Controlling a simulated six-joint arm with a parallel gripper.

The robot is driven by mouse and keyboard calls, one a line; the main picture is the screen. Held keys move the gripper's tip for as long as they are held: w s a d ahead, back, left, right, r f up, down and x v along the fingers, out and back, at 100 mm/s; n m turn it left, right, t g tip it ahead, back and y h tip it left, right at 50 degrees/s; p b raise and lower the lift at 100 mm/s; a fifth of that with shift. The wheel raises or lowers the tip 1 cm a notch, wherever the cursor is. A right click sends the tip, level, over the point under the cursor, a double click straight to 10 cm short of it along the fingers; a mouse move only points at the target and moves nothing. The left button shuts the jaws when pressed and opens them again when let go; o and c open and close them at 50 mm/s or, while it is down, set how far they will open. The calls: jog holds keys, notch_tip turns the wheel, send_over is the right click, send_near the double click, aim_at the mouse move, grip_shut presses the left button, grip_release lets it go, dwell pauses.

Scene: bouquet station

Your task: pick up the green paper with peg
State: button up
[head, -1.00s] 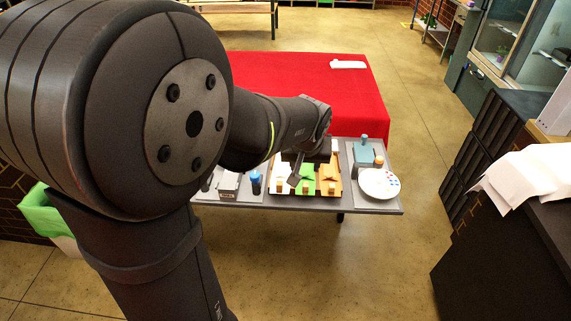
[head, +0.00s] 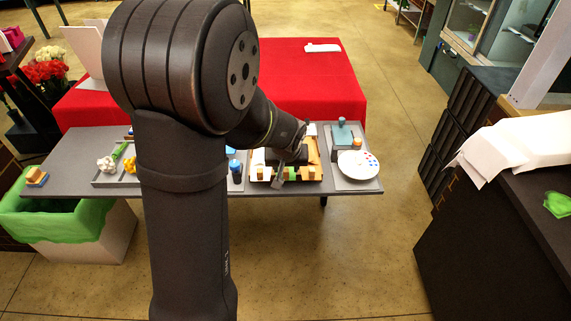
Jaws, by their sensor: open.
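The green paper with peg (head: 289,173) lies in the tray on the grey table, mostly hidden behind my gripper. Only a small green strip near its wooden peg shows. A white paper with peg (head: 259,173) is to its left and an orange paper with peg (head: 312,163) to its right. My gripper (head: 279,179) is open and comes down over the tray, at the green paper's front left. Whether a finger touches the paper cannot be told.
A blue bottle (head: 235,170) stands left of the tray. To the right are a blue block-like item (head: 342,134) and a white plate with coloured dots (head: 358,165). A red-covered table (head: 310,85) lies behind. A dark counter (head: 500,240) stands at the right.

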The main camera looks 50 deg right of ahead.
jog(key=shift+c, duration=0.4)
grip_shut()
